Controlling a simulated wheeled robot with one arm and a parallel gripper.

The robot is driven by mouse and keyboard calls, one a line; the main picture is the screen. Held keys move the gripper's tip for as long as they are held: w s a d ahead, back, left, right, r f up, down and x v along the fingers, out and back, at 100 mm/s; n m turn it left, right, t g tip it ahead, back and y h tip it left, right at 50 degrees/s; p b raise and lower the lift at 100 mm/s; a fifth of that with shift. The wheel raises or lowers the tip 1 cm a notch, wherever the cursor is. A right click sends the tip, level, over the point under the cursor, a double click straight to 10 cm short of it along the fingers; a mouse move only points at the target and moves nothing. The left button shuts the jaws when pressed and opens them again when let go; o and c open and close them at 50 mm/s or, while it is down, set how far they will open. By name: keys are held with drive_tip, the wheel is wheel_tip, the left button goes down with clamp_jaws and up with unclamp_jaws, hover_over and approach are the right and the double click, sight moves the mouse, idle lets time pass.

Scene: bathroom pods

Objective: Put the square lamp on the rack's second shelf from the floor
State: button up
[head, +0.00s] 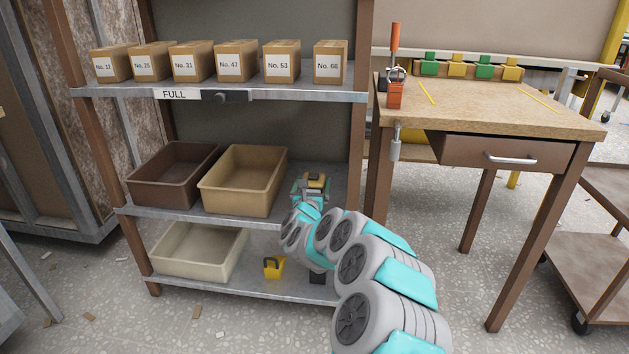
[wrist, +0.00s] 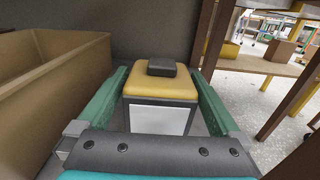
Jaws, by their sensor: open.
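The square lamp (wrist: 161,115) has a yellow top, a dark block on it, and a dark grey body with a white front panel. It stands upright on the rack's second shelf from the floor (head: 185,212), right of the tan bin; in the head view the lamp (head: 316,180) is partly hidden by my gripper. My gripper (wrist: 160,82) is open, with one green finger on each side of the lamp. I cannot tell whether either finger touches it. In the head view my gripper (head: 311,190) reaches in over the second shelf.
A tan bin (head: 242,190) and a brown bin (head: 160,187) stand left on the same shelf. The bottom shelf holds a cream bin (head: 190,262) and a yellow object with a dark handle (head: 273,267). Numbered boxes line the shelf above. A workbench (head: 470,110) stands right.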

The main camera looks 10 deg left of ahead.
drive_tip(key=s, duration=0.7)
drive_tip(key=shift+s+a+f, duration=0.1)
drive_tip(key=shift+s+b, duration=0.3)
drive_tip(key=shift+s, duration=0.4)
drive_tip(key=shift+a, duration=0.1)
drive_tip(key=s+a+r+n+g+y, duration=0.25)
drive_tip(key=a+r+n+y, duration=0.35)
drive_tip(key=n, duration=0.3)
drive_tip(key=s+r+n+g+y, duration=0.3)
drive_tip(key=s+r+n+g, duration=0.15)
drive_tip(key=s+n, duration=0.6)
drive_tip(key=s+d+f+n+g+h, duration=0.2)
drive_tip(key=s+d+f+n+g, duration=0.1)
drive_tip(key=s+d, duration=0.7)
drive_tip(key=s+d+f+n+g+h, duration=0.3)
drive_tip(key=s+d+n+g, duration=0.2)
drive_tip(key=s, duration=1.4)
drive_tip(key=s+d+f+n+g+h, duration=0.3)
drive_tip(key=s+d+n, duration=0.6)
drive_tip(key=s+d, duration=0.5)
drive_tip(key=shift+s+d+g, duration=0.2)
drive_tip(key=shift+d+g, duration=0.65)
drive_tip(key=shift+g, duration=0.05)
